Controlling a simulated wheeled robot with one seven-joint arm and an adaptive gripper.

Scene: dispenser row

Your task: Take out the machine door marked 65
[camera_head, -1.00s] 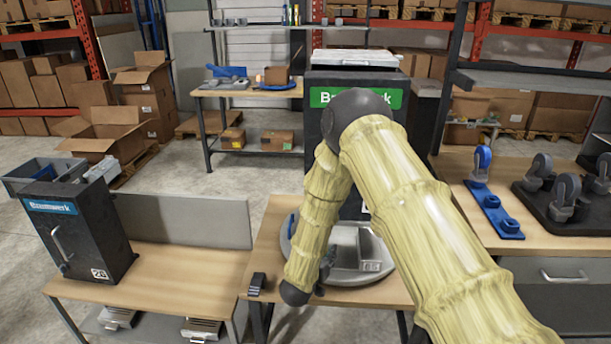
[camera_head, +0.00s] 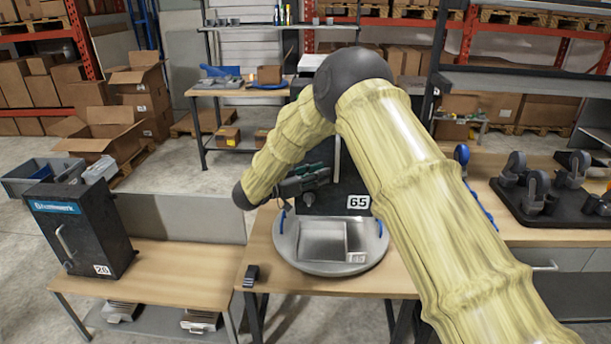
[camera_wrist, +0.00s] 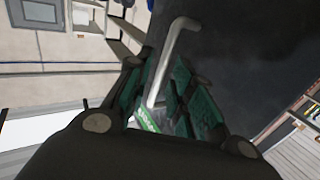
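The dark machine door (camera_head: 352,180) bears a white 65 plate at its lower right. It stands upright in the central machine, partly hidden behind my arm. Its silver bar handle (camera_head: 337,157) also shows in the wrist view (camera_wrist: 172,62), bent at one end. My gripper (camera_head: 318,178) comes from the left, just beside the handle. In the wrist view its green-padded fingers (camera_wrist: 160,97) stand apart with the handle running between them. The gripper looks open; firm contact with the handle does not show.
Another dark machine (camera_head: 78,225) marked 26 stands left. Castors on a black base (camera_head: 553,205) lie right.

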